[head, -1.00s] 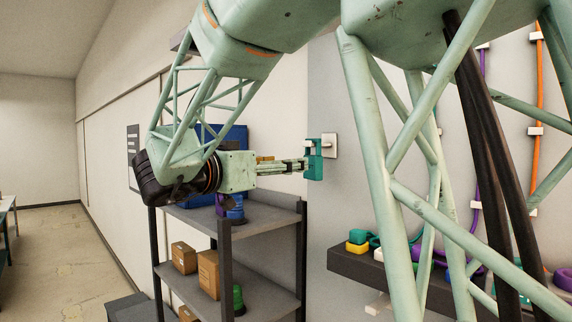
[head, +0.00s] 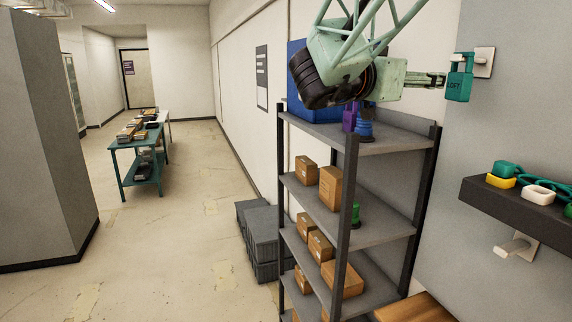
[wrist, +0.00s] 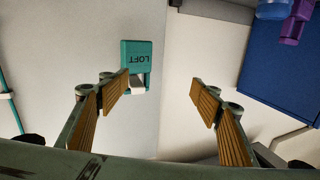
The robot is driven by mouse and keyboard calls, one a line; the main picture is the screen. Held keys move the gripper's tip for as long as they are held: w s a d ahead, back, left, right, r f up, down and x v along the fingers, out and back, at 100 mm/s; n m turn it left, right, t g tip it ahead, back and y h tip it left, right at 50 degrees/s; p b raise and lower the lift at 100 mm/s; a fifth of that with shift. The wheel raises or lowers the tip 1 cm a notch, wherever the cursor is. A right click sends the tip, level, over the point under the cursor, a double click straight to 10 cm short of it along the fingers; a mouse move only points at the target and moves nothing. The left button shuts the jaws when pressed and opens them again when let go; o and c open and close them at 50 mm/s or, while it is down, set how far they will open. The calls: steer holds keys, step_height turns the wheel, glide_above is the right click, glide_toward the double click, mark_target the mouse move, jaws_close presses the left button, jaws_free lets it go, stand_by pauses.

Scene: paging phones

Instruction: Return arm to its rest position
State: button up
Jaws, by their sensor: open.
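My gripper (head: 443,80) is at the upper right of the head view, its fingers pointing right toward a teal tag (head: 459,86) marked LOFT on a pale wall plate (head: 484,62). In the wrist view my gripper (wrist: 160,92) is open, with two ribbed pads wide apart and nothing between them. There the LOFT tag (wrist: 136,55) appears upside down beyond the left finger, on the grey wall. Whether the fingers touch the tag is unclear.
A shelf rack (head: 400,140) stands below my arm, with cardboard boxes (head: 330,187), a blue bin (head: 296,75) and purple and blue items. A dark wall ledge (head: 520,205) holds coloured handsets at right. Grey crates (head: 262,240) and a teal table (head: 140,145) stand left. The floor between is clear.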

steer(key=s+a+f+n+t+y+b, duration=0.2)
steer(key=a+f+n+y+b, duration=0.25)
steer(key=a+y, duration=0.25)
steer(key=s+a+f+n+t+y+b, duration=0.2)
steer(key=a+f+n+t+y+b, duration=0.15)
steer(key=a+f+y, duration=0.35)
steer(key=s+a+f+n+g+y+b, duration=0.1)
steer(key=s+a+f+n+g+y, duration=0.2)
steer(key=s+f, duration=0.4)
steer(key=s+d+f+g+h+b, duration=0.1)
steer(key=s+d+f+g+b, duration=0.1)
steer(key=s+f, duration=0.6)
steer(key=s+d+f+g+b, duration=0.1)
steer(key=s+f+g, duration=0.3)
steer(key=s+f, duration=0.5)
steer(key=s+d+f+g+h+b, duration=0.1)
steer(key=s+f, duration=0.8)
steer(key=s, duration=1)
steer(key=d+g+b, duration=0.1)
steer(key=g+b, duration=0.1)
steer(key=b, duration=0.1)
steer(key=shift+d+f+h, duration=0.2)
steer(key=shift+d+h, duration=0.1)
steer(key=shift+r, duration=0.1)
step_height(320, 180, up, 11)
steer(key=p, duration=1)
steer(key=shift+f+p, duration=0.2)
steer(key=shift+p, duration=0.1)
